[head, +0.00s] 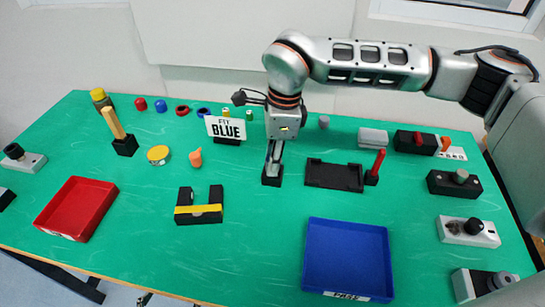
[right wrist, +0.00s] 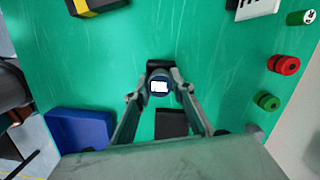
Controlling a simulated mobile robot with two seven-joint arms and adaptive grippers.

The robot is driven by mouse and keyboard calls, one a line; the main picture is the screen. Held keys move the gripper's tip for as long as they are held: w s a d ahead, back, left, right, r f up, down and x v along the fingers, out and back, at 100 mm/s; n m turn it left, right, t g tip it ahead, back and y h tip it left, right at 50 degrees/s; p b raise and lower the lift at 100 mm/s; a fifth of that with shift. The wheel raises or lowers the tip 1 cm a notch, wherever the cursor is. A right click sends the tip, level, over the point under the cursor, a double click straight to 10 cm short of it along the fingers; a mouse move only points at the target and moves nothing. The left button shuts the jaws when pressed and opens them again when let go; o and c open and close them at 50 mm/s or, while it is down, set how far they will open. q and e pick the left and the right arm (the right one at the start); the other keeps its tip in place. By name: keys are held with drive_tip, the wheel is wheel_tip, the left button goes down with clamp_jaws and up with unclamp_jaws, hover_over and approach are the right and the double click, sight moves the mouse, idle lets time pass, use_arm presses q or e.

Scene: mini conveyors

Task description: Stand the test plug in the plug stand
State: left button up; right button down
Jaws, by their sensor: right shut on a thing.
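My right gripper (head: 273,160) points down at the middle of the table, over a small black block (head: 271,181) that looks like the plug stand. In the right wrist view its fingers (right wrist: 160,80) are shut on a round dark-blue plug (right wrist: 160,77) with a white patch on top. The black stand (right wrist: 158,64) shows just behind and below the plug. The plug looks upright and lined up with the stand; the fingers hide whether its lower end is inside. In the head view the plug is mostly hidden by the fingers. My left gripper is not in view.
A black tray (head: 334,187) lies just right of the stand, with a red stick upright in a holder (head: 371,179). A "BLUE" sign (head: 226,128) stands behind left. A blue tray (head: 345,240), a red tray (head: 77,207) and a black-yellow cradle (head: 198,217) lie nearer the front.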

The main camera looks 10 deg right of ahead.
drive_tip(key=shift+f, duration=0.4)
drive_tip(key=c, duration=1.6)
unclamp_jaws()
drive_tip(key=shift+c, duration=0.2)
drive_tip(key=shift+r, duration=0.1)
wheel_tip(320, 180, up, 12)
drive_tip(key=d, duration=0.1)
drive_tip(key=shift+d, duration=0.25)
drive_tip(key=shift+s, duration=0.1)
